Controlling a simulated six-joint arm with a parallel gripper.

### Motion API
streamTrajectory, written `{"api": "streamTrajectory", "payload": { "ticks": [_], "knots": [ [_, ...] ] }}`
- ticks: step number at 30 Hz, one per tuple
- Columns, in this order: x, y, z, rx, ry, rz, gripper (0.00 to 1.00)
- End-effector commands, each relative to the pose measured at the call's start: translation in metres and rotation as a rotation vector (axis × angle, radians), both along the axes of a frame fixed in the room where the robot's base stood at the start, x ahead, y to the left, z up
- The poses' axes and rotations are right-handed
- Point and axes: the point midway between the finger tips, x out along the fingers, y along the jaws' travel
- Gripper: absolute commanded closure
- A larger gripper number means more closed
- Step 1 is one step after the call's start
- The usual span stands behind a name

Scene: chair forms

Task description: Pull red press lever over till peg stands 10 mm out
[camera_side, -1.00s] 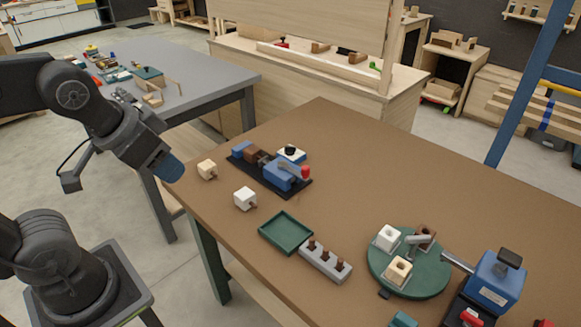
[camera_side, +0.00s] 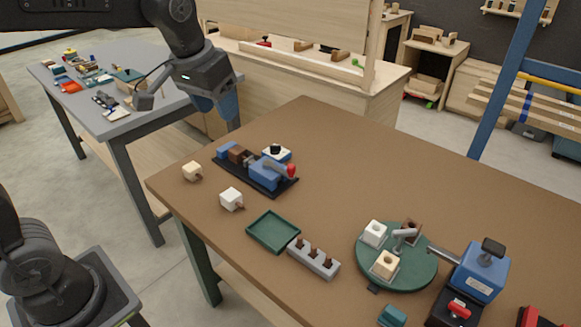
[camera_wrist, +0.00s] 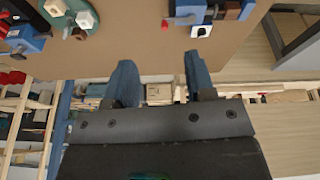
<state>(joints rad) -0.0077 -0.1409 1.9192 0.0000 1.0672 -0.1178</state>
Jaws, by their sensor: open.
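A small blue press (camera_side: 264,174) stands on a black base on the brown table. Its grey lever ends in a red knob (camera_side: 291,171), at the press's right end. A brown block (camera_side: 237,153) sits in the press's left part; I cannot make out how far any peg stands out of it. My gripper (camera_side: 217,108) has blue fingers and hangs behind and above the press, apart from it. In the wrist view my gripper (camera_wrist: 159,62) is open and empty, with the red knob (camera_wrist: 165,25) ahead of its fingers.
A white cube with a brown peg (camera_side: 231,199) and a pale wooden cube (camera_side: 192,171) lie near the press. A green tray (camera_side: 273,231), a grey peg rack (camera_side: 314,259), a green turntable (camera_side: 420,277) and a larger blue device (camera_side: 482,272) stand nearer. The table's far right is clear.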

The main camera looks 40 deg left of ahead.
Motion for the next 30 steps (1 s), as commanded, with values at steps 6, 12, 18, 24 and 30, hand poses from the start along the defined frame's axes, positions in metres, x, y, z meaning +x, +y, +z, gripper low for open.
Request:
{"api": "streamTrajectory", "payload": {
  "ticks": [6, 12, 18, 24, 30],
  "knots": [
    [0.089, 0.003, -0.025, -0.016, 0.113, 0.065, 0.50],
    [0.158, 0.005, -0.071, -0.026, 0.207, 0.126, 0.50],
    [0.198, 0.007, -0.116, -0.029, 0.273, 0.171, 0.50],
    [0.210, 0.008, -0.136, -0.030, 0.295, 0.188, 0.50],
    [0.210, 0.008, -0.158, -0.030, 0.299, 0.188, 0.50]
  ]
}}
